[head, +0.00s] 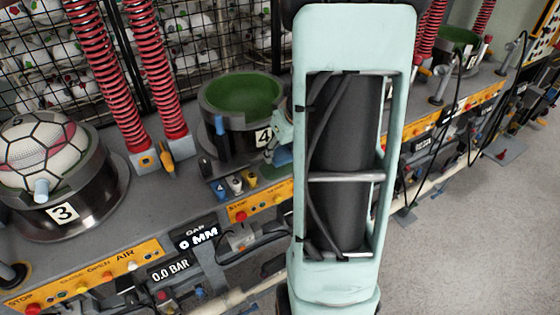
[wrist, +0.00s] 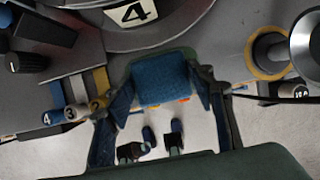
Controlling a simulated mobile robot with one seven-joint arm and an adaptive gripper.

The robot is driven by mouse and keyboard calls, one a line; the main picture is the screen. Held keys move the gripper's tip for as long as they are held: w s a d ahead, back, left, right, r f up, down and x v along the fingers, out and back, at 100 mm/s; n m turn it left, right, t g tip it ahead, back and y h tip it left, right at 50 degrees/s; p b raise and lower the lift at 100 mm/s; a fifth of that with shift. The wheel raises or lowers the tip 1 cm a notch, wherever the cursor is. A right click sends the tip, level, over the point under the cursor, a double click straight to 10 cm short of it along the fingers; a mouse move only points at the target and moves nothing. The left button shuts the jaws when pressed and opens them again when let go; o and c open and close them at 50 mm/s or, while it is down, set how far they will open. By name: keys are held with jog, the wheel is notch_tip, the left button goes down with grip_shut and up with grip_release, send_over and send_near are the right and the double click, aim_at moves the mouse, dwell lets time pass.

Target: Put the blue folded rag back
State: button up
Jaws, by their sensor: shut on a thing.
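The blue folded rag (wrist: 160,78) is between the two fingers of my gripper (wrist: 163,88) in the wrist view. The fingers are shut on its left and right sides. The rag is just in front of the press marked 4 (wrist: 132,12), near the front edge of the bench; I cannot tell whether it touches the bench. In the head view my arm covers most of this spot, and only a small part of my gripper (head: 280,140) shows beside press 4 (head: 242,105).
Press 3 (head: 62,185) holds a ball (head: 42,150) at the left. Several small coloured knobs (head: 236,183) stand in front of press 4. A black-topped post with a yellow ring (wrist: 268,52) is right of the rag. Red coiled hoses (head: 157,75) hang behind.

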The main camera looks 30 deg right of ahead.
aim_at(283, 155)
jog(key=shift+w+f+b, duration=0.15)
jog(key=shift+f+b, duration=0.8)
jog(key=shift+w+f+b, duration=0.15)
jog(key=shift+f+b, duration=0.8)
jog(key=shift+f, duration=0.2)
jog(key=o, duration=1)
jog(key=shift+r, duration=0.1)
jog(key=shift+s+r, duration=0.1)
jog(key=shift+r, duration=0.35)
jog(key=p+v, duration=0.2)
jog(key=v, duration=0.9)
jog(key=shift+s+r, duration=0.1)
jog(key=shift+r, duration=0.1)
